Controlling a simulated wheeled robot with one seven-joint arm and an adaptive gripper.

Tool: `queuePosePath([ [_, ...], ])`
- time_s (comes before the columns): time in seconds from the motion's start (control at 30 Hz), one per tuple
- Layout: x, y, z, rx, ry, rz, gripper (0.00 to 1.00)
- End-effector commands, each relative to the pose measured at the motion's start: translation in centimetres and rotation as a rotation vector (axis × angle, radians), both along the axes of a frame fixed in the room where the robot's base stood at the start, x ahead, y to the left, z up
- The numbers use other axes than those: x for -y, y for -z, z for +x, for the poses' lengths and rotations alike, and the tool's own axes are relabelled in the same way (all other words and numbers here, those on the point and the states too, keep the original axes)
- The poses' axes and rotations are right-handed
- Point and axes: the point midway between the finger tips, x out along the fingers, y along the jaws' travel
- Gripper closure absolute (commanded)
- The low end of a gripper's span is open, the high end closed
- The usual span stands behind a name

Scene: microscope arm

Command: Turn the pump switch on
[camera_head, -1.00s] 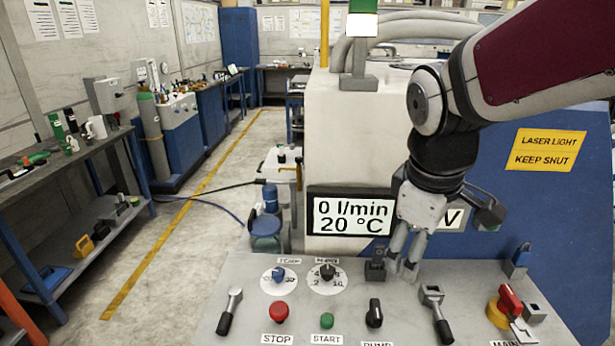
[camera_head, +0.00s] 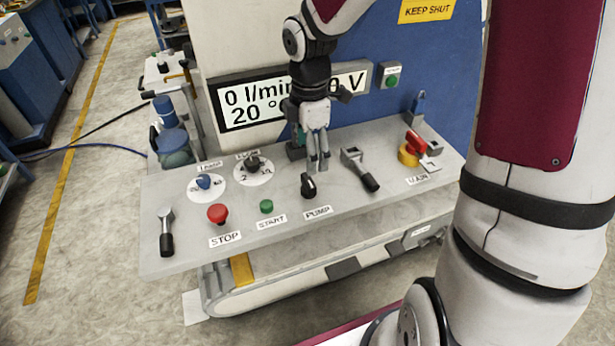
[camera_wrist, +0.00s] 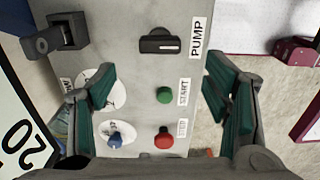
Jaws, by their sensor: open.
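The pump switch (camera_head: 308,185) is a black rotary knob on the sloping grey panel, just above the PUMP label (camera_head: 318,212). In the wrist view the black knob (camera_wrist: 158,44) lies at the top middle, beside the PUMP label (camera_wrist: 196,38). My gripper (camera_head: 318,165) hangs above the panel, just behind and slightly right of the knob in the head view. In the wrist view its green-padded fingers (camera_wrist: 165,95) are spread wide with nothing between them. The knob lies beyond the fingertips, and I see no contact with it.
A red STOP button (camera_head: 217,213), a green START button (camera_head: 266,206) and two dials (camera_head: 205,182) are left of the knob. A lever (camera_head: 361,172) stands close on its right, and the red-and-yellow MAIN switch (camera_head: 411,150) farther right. A display (camera_head: 250,104) is behind.

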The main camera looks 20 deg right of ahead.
Motion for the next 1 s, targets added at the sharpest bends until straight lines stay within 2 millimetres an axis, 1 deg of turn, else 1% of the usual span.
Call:
queuePosePath([
  [0.03,-0.1,1.3,-0.1,-0.006,-0.002,0.001,0.30],
  [0.2,-0.1,4.6,-0.1,-0.004,-0.002,0.001,0.30],
  [0.33,-0.1,6.8,-0.1,-0.004,-0.001,0.000,0.30],
  [0.5,-0.1,8.7,0.0,-0.002,-0.001,0.000,0.30],
  [0.7,0.0,9.5,0.0,0.001,0.001,0.000,0.30],
  [0.93,0.0,9.5,0.0,0.000,0.001,0.000,0.30],
  [0.97,0.0,9.5,0.0,0.000,0.001,0.000,0.37],
  [1.0,0.0,9.5,0.0,0.000,0.001,0.000,0.46],
])
